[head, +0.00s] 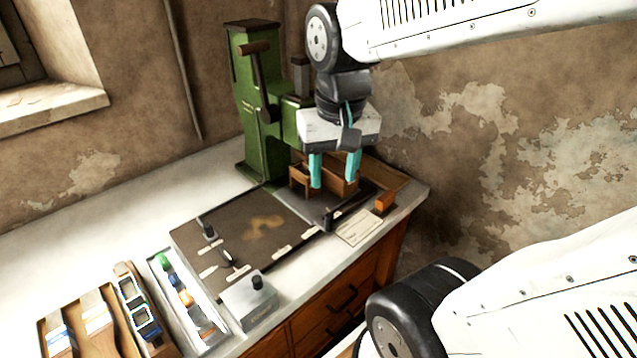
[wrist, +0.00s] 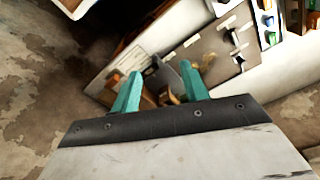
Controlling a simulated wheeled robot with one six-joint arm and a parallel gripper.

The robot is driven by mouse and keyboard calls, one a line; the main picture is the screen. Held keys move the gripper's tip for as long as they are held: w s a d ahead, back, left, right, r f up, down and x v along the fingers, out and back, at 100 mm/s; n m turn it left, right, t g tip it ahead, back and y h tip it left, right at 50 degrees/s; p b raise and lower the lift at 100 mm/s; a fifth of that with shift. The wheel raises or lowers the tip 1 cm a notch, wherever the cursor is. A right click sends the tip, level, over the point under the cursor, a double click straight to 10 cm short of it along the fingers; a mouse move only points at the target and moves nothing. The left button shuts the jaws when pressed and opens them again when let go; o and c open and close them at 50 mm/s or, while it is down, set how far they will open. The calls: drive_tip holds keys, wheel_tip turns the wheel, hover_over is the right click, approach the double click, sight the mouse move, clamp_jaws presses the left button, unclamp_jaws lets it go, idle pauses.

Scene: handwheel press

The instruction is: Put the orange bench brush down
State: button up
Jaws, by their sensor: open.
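The orange bench brush (head: 385,202) appears to be the small orange block lying on the right end of the bench, beside a pale card. In the wrist view an orange patch (wrist: 113,80), likely the same brush, shows just left of the left finger. My gripper (head: 334,170) is open, its two teal fingers pointing down over the wooden box by the press, left of and above the brush. The wrist view shows the fingers (wrist: 160,72) apart with nothing held between them.
The green press (head: 262,125) stands behind my gripper, with a wooden box (head: 301,182) at its foot. A dark mat (head: 225,245) with small tools, a pale card (head: 360,228), a grey block with a knob (head: 250,302) and a tray (head: 165,300) fill the front. The bench's back left is clear.

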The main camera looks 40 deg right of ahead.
drive_tip(key=s+a+r+n, duration=0.1)
drive_tip(key=s+a+n, duration=0.3)
drive_tip(key=s, duration=0.2)
drive_tip(key=shift+a, duration=0.4)
idle(0.8)
